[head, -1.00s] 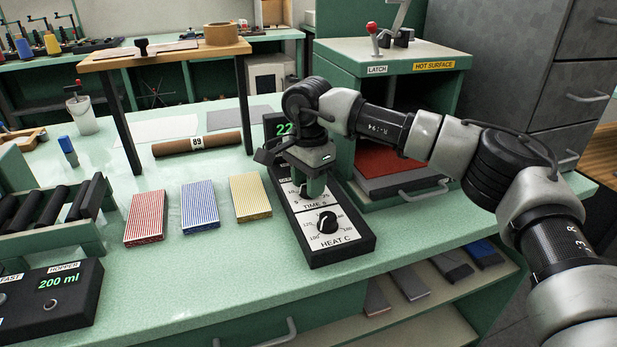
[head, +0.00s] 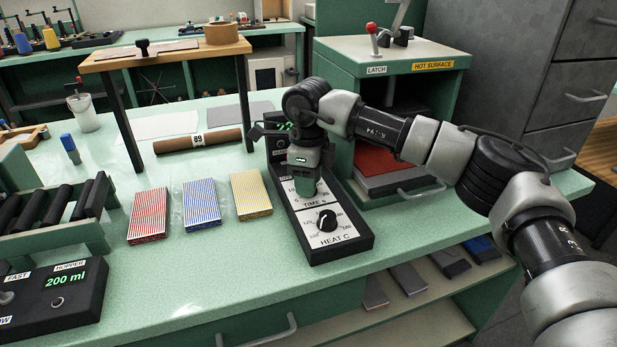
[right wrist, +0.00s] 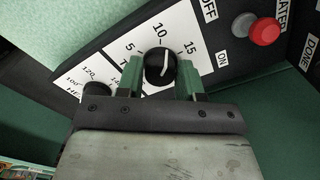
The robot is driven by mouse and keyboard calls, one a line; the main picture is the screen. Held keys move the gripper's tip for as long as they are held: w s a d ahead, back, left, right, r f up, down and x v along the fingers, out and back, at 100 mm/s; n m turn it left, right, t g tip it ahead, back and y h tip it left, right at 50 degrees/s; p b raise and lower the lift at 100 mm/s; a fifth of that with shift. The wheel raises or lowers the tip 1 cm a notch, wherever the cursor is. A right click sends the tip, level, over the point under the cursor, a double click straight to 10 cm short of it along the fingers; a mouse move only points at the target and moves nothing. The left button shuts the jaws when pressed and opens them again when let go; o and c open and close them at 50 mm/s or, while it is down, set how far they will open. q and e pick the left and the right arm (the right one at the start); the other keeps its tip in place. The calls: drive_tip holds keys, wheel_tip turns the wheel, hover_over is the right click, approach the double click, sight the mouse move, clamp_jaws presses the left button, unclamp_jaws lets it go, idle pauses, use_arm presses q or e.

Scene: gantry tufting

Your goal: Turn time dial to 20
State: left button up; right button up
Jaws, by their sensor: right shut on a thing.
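The time dial is a round black knob (right wrist: 160,66) with a white pointer line, on the white face of the black control box (head: 345,250). In the right wrist view its scale shows 5, 10 and 15; the line lies roughly along the 10-to-15 side, and no 20 mark is readable. My right gripper (right wrist: 160,78) is shut on this knob, one green finger on each side. In the head view the right gripper (head: 304,186) hides the knob above the TIME S label. My left gripper is not in view.
The heat dial (head: 327,220) sits just in front of the time dial. A red button (right wrist: 264,32) stands beyond it on the box. The green press (head: 335,75) is close on the right. Striped red, blue and yellow blocks lie left of the box.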

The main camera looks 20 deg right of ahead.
drive_tip(key=m, duration=0.5)
drive_tip(key=shift+m+p, duration=0.3)
drive_tip(key=shift+m, duration=0.9)
drive_tip(key=m, duration=0.5)
drive_tip(key=shift+p, duration=0.35)
drive_tip(key=m, duration=0.4)
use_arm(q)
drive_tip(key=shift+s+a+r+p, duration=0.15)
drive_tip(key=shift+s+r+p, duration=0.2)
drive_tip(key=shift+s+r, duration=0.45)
use_arm(e)
drive_tip(key=shift+m, duration=1.6)
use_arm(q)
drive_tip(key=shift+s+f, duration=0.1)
use_arm(e)
drive_tip(key=o, duration=0.9)
